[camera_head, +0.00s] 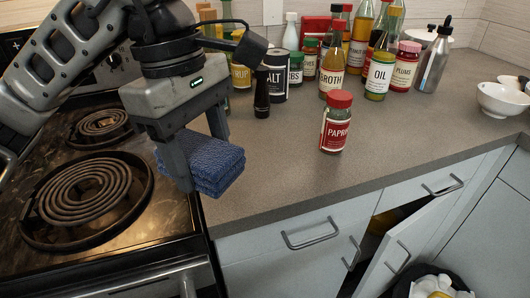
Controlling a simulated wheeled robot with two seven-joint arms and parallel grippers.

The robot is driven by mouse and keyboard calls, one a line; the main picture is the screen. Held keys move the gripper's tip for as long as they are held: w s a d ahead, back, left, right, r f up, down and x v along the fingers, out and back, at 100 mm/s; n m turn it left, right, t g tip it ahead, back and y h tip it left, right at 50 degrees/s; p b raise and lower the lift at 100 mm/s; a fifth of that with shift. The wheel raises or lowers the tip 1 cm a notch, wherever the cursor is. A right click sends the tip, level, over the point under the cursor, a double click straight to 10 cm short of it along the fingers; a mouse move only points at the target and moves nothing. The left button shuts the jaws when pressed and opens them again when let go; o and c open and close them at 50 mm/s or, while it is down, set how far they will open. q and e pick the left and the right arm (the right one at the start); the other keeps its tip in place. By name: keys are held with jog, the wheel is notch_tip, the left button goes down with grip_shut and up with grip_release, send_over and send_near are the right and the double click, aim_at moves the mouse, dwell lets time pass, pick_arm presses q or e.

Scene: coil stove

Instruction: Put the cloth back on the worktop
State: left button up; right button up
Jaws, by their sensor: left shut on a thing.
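The blue folded cloth (212,163) is in the head view, at the left edge of the worktop beside the stove. My left gripper (203,160) reaches down from the upper left and is shut on the cloth. One finger shows in front of the cloth's left part and hides some of it. The grey worktop (280,190) stretches to the right of the cloth. I cannot tell whether the cloth touches the worktop or hangs just above it. My right gripper is not in view.
A coil stove (88,200) is at the left. A paprika jar (336,122) stands alone on the worktop; several bottles and jars, including oil (380,76), stand behind it. White bowls (502,99) are at the right. A cabinet door (425,225) below hangs open. The front left worktop is clear.

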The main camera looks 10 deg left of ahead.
pick_arm(q)
jog(key=w+d+f+p, duration=0.2)
jog(key=w+f, duration=0.1)
jog(key=w, duration=0.6)
send_over(258, 177)
jog(key=s, duration=0.1)
jog(key=shift+n, duration=0.3)
jog(key=f, duration=0.4)
jog(key=shift+s+a+f, duration=0.15)
jog(key=shift+a+f, duration=0.2)
jog(key=shift+a, duration=0.05)
jog(key=shift+w+d+f, duration=0.1)
jog(key=shift+w+f, duration=0.5)
jog(key=shift+f, duration=0.1)
jog(key=shift+w+f+p, duration=0.15)
jog(key=shift+f+p, duration=0.4)
jog(key=shift+f, duration=1.15)
jog(key=shift+f, duration=0.2)
jog(key=o, duration=1)
